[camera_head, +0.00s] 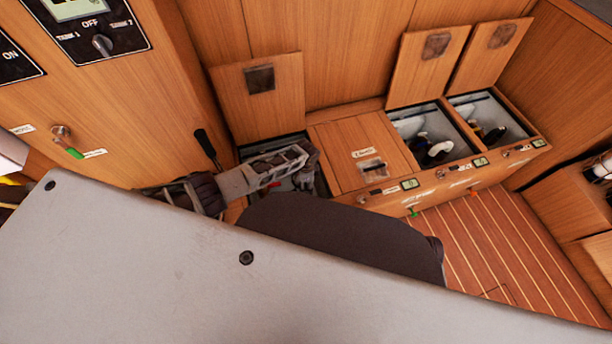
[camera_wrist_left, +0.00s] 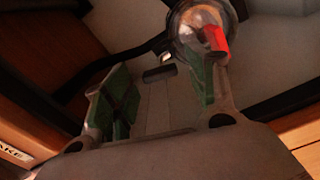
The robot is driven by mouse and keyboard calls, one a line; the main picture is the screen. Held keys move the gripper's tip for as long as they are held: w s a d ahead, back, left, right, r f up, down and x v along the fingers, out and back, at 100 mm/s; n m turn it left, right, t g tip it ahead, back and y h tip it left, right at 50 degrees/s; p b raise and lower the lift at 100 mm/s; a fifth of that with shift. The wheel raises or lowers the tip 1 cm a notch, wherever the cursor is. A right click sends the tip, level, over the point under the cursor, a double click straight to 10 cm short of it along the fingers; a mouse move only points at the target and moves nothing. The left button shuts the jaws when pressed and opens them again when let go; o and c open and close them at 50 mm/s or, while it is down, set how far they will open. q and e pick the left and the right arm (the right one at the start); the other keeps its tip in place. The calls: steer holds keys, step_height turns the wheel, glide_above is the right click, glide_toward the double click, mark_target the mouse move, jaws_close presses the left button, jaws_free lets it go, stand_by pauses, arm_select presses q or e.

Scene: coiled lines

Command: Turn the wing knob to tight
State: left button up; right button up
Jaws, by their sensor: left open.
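My left gripper (camera_head: 300,172) reaches into the open left compartment (camera_head: 250,152) in the head view. In the left wrist view the gripper (camera_wrist_left: 160,92) is open, its green-padded fingers apart with nothing seen between them. A round, shiny metal fitting with a red part (camera_wrist_left: 215,40) is just beyond the right finger, which partly covers it; I cannot tell whether they touch. A red part (camera_head: 268,186) also shows beside the gripper in the head view. I cannot tell for certain which part is the wing knob, or how it is turned. My right gripper is not in view.
A raised wooden lid (camera_head: 285,98) stands behind the compartment. A closed lid (camera_head: 340,150) lies to its right, then two open compartments (camera_head: 425,112) with items inside. A black lever (camera_head: 207,146) rises left of the gripper. The striped floor (camera_head: 485,235) is clear at right.

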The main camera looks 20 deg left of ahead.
arm_select(q)
steer(key=shift+r, duration=0.15)
step_height(320, 180, up, 12)
steer(key=shift+f, duration=0.25)
stand_by(0.7)
stand_by(0.5)
steer(key=shift+s, duration=0.15)
